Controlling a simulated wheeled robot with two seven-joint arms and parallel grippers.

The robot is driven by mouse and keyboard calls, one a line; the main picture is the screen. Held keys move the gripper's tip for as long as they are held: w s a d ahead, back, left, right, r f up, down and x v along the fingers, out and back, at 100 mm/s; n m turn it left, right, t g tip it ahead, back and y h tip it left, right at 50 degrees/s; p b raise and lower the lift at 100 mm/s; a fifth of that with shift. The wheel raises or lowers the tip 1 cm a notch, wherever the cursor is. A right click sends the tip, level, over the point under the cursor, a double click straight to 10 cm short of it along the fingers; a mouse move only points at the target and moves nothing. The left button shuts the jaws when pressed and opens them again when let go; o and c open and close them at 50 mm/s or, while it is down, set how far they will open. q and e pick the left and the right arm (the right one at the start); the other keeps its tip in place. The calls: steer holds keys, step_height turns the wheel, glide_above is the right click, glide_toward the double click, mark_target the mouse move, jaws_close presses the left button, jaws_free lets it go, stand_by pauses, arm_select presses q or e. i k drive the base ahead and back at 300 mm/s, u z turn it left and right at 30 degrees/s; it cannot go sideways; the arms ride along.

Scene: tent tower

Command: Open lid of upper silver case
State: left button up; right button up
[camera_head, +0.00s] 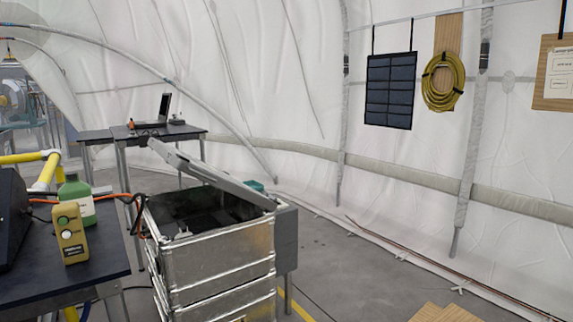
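The upper silver case (215,265) stands on top of another silver case, right of the dark table. Its grey lid (212,175) is raised and tilted, high at the left and low at the right, where it meets the case's right side. The case's dark interior (200,212) shows through the gap, with dark contents I cannot make out. Neither of my grippers is in view. Nothing visible touches the lid.
The dark table (90,260) at left holds a tan device (70,233) and a green bottle (76,200). An orange cable (110,196) runs toward the case. A laptop (157,115) sits on a table behind. The floor to the right (370,260) is mostly clear.

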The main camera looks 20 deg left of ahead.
mark_target(181, 161)
steer(key=u, duration=0.1)
steer(key=i, duration=1.8)
steer(key=u, duration=0.7)
